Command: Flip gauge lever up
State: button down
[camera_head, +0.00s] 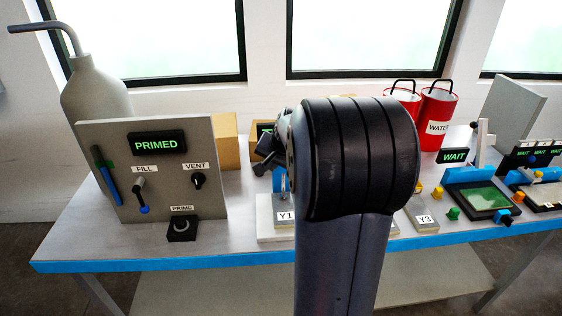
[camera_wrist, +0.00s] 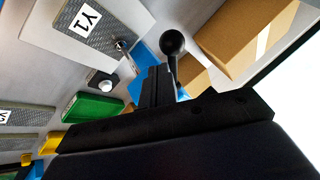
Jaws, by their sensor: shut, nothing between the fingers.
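A lever with a black ball knob (camera_wrist: 172,42) on a short stem shows in the wrist view, probably the gauge lever; no label on it is readable. My gripper (camera_wrist: 156,72) is shut and empty, with its fingertips just left of the stem. I cannot tell whether they touch it. A blue part (camera_wrist: 145,80) lies behind the fingers. In the head view my arm hides most of this area; dark parts (camera_head: 263,163) show beside it, below a partly hidden display (camera_head: 265,129).
A grey panel (camera_head: 212,150) reading PRIMED stands at the left with a gas bottle (camera_head: 95,92) behind it. The Y1 plate (camera_head: 284,216) lies near my arm. Cardboard boxes (camera_wrist: 245,35) are close beyond the lever. Red WATER buckets (camera_head: 438,110) stand at the back right.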

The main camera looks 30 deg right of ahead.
jog(key=shift+w+a+m+h+p, duration=0.25)
jog(key=shift+a+m+h+p, duration=0.15)
jog(key=shift+m, duration=0.3)
dwell(0.4)
jog(key=shift+w+a, duration=0.7)
jog(key=shift+w, duration=0.1)
jog(key=w, duration=0.2)
jog(key=w+a, duration=0.1)
jog(key=w, duration=0.1)
jog(key=shift+a, duration=0.1)
jog(key=shift+w+r, duration=0.1)
jog(key=shift+r, duration=0.05)
dwell(0.4)
